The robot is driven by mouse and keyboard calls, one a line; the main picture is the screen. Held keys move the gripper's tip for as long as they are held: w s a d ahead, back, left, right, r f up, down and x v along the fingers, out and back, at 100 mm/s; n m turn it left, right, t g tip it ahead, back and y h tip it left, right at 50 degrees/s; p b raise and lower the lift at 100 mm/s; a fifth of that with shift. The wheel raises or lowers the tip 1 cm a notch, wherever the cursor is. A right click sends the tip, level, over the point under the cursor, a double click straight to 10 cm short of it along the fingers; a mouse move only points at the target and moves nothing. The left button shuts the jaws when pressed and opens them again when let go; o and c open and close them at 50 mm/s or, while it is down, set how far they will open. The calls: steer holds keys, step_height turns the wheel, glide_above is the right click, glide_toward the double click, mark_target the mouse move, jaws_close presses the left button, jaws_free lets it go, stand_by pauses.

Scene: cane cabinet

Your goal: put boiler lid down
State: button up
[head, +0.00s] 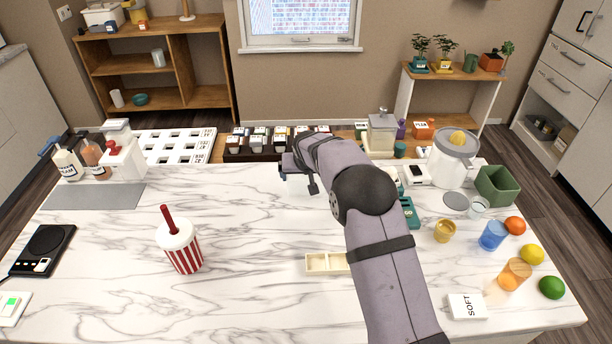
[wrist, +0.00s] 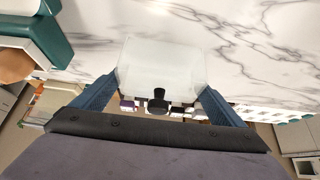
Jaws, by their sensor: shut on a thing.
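The boiler lid (wrist: 160,62) is a clear, whitish, box-like piece, seen in the wrist view with a black knob (wrist: 158,97) on it. My gripper (wrist: 161,82) has its two blue fingers at opposite sides of the lid and is shut on it. In the head view my gripper (head: 297,176) is over the back middle of the marble counter, largely hidden by my arm. The clear lid is hard to make out there. A teal piece (head: 408,212) stands right of my arm, partly covered; I cannot tell whether it is the boiler.
A striped cup (head: 183,248) and a cream tray (head: 326,263) stand on the counter (head: 250,225). A juicer (head: 453,160), a green box (head: 495,184), glasses and fruit crowd the right side. A dark rack (head: 268,145) lies behind. Bare marble lies left of my gripper.

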steer(key=shift+f, duration=0.45)
steer(key=shift+f, duration=0.2)
steer(key=o, duration=0.8)
steer(key=shift+c, duration=0.2)
steer(key=shift+r, duration=0.1)
steer(key=shift+s+r, duration=0.25)
steer(key=shift+r, duration=0.3)
steer(key=b+v, duration=0.3)
steer(key=v, duration=0.8)
